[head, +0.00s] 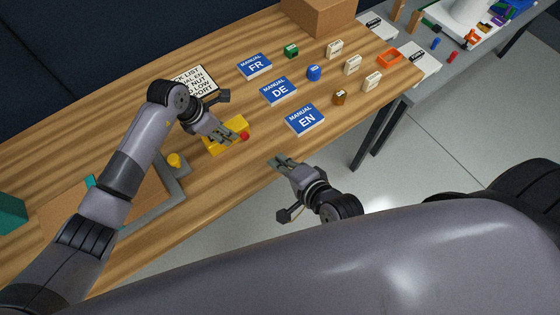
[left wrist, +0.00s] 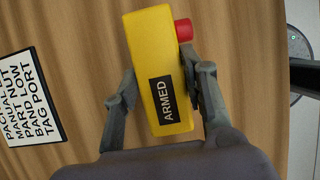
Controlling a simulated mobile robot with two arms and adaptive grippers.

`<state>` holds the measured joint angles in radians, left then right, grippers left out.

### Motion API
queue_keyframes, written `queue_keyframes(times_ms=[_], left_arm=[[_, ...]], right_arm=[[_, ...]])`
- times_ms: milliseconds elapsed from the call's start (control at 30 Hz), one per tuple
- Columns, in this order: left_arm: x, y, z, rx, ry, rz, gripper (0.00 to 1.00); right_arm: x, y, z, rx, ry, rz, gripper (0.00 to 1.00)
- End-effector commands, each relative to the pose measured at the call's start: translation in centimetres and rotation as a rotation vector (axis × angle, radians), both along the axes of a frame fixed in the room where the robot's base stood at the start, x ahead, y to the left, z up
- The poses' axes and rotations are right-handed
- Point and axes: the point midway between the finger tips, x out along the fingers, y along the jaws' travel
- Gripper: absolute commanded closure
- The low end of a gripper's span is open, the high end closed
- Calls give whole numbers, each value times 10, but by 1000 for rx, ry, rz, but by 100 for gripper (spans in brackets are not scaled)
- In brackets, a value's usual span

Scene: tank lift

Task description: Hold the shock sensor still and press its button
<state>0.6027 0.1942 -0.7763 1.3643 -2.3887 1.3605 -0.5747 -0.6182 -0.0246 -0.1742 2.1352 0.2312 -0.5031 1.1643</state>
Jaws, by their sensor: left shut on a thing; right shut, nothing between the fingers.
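The shock sensor (head: 213,147) is a yellow box on the wooden table, with a red button (head: 245,135) on its right end. In the left wrist view, the sensor (left wrist: 150,55) carries a black label reading ARMED, and the red button (left wrist: 183,30) sticks out of its side. My left gripper (head: 230,134) is shut on the sensor, with one finger on each side; the grip also shows in the left wrist view (left wrist: 163,92). My right gripper (head: 280,162) is shut and empty near the table's front edge, to the right of the button and apart from it.
Blue manuals marked FR (head: 254,65), DE (head: 278,91) and EN (head: 305,120) lie right of the sensor. Beyond are small coloured blocks and white tags. A printed list (head: 200,82) lies behind my left gripper. A grey bracket (head: 172,188) and a yellow knob (head: 174,160) stand left.

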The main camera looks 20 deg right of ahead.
Motion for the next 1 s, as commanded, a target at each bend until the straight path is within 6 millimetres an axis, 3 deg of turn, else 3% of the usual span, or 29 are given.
queue_keyframes(times_ms=[167, 200, 533, 867, 1000], left_arm=[[0, 2, -2, 6, 1, 3, 92], [0, 2, -2, 6, 1, 3, 59], [0, 1, 0, 2, -1, 2, 37], [1, 1, 2, 2, -2, 1, 37], [0, 7, 16, 0, -5, 2, 37]], right_arm=[[0, 0, 0, 0, 0, 0, 100], [0, 0, 0, 0, 0, 0, 100], [0, 0, 0, 0, 0, 0, 100], [0, 0, 0, 0, 0, 0, 100], [0, 0, 0, 0, 0, 0, 100]])
